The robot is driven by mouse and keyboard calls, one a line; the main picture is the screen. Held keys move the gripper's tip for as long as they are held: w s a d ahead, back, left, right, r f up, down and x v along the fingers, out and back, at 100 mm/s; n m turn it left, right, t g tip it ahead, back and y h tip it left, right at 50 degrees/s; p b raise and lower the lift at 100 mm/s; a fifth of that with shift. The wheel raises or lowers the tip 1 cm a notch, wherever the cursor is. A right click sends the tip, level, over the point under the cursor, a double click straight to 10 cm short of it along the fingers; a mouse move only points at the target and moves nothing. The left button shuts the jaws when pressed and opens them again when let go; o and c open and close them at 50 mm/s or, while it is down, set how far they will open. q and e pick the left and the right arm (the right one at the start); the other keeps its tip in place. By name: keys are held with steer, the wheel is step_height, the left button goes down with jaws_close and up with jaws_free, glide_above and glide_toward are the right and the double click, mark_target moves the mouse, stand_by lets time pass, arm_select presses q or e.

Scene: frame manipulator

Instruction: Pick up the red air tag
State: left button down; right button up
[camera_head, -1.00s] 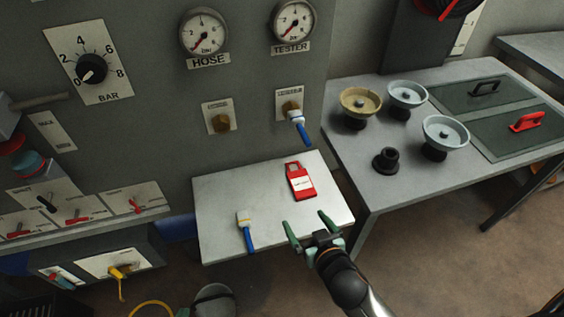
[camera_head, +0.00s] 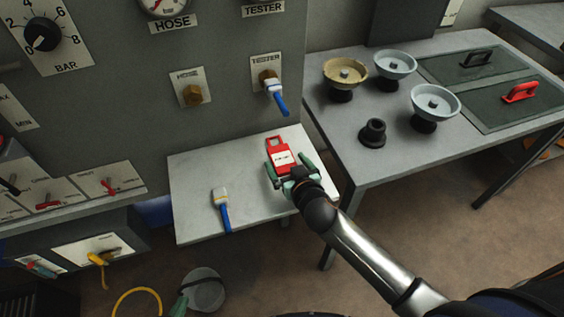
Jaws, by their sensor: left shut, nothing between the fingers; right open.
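The red air tag (camera_head: 283,158), with a white label and a loop at its top, lies flat on the small light-grey shelf (camera_head: 200,170). My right gripper (camera_head: 290,168) is open at the tag's lower end, with one green finger on each side of it. The gripper hides the tag's near end, and I cannot tell whether the fingers touch it.
A blue-handled connector (camera_head: 222,210) lies on the shelf left of the tag. Another blue connector (camera_head: 275,95) hangs from the TESTER port on the panel above. A grey bucket (camera_head: 204,285) stands below. A table (camera_head: 345,150) with several valve wheels is at the right.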

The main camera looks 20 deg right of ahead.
mark_target(280, 154)
steer(key=shift+b+x, duration=0.35)
steer(key=shift+x, duration=0.9)
steer(key=shift+c, duration=0.4)
steer(key=c, duration=1.2)
